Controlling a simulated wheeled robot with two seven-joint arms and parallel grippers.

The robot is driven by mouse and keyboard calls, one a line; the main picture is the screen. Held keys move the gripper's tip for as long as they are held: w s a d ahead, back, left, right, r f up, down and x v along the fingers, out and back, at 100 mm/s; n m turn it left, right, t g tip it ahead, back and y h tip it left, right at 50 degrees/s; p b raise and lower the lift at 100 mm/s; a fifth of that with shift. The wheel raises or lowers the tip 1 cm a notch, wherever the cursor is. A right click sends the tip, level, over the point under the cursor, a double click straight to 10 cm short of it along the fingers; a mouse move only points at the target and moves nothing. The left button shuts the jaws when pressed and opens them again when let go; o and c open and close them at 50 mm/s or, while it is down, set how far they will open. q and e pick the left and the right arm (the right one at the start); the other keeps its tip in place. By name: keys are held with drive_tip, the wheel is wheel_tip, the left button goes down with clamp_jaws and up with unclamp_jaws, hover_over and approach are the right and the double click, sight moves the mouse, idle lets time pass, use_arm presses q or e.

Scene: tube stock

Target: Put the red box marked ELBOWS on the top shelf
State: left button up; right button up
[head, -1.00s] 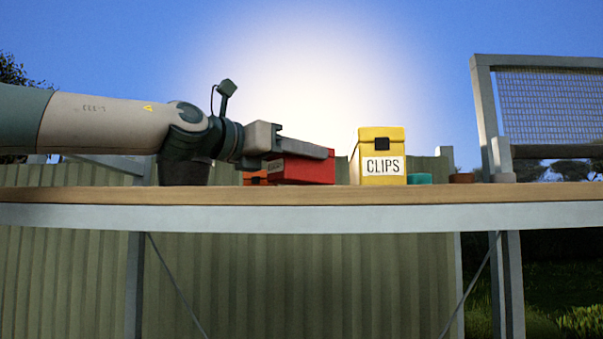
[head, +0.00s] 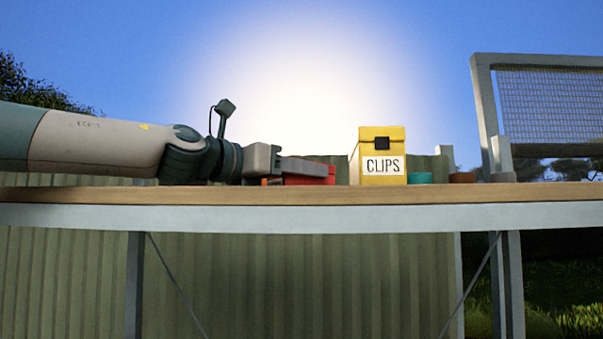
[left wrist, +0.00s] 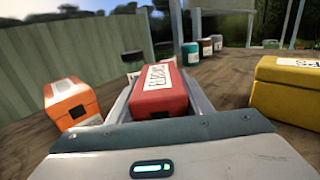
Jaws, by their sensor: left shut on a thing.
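My left gripper (head: 292,166) is shut on a red box (head: 310,180), low over the wooden surface (head: 300,194). In the head view the gripper's near finger hides much of the box, and I cannot tell whether the box touches the surface. In the left wrist view the red box (left wrist: 158,90) lies between the two fingers. Its white label (left wrist: 159,76) is turned sideways and too small to read surely. My right gripper is not in view. I cannot identify a top shelf in these frames.
A yellow box marked CLIPS (head: 380,157) stands just right of the gripper; it also shows in the left wrist view (left wrist: 285,88). An orange box (left wrist: 72,102) stands close on the left. Several cylinders, including a teal one (left wrist: 190,54), stand farther back.

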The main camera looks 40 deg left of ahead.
use_arm(q)
drive_tip(key=o, duration=1.3)
drive_tip(key=shift+d, duration=0.1)
drive_tip(key=shift+r, duration=0.15)
drive_tip(key=shift+s+f, duration=0.2)
drive_tip(key=shift+s, duration=0.05)
drive_tip(key=shift+s+a+b, duration=0.2)
drive_tip(key=shift+s+b, duration=0.2)
drive_tip(key=shift+b, duration=0.15)
drive_tip(key=b+v, duration=0.3)
drive_tip(key=v, duration=0.6)
drive_tip(key=shift+s+b, duration=0.15)
drive_tip(key=shift+b, duration=0.25)
drive_tip(key=shift+v, duration=0.8)
drive_tip(key=shift+r, duration=0.1)
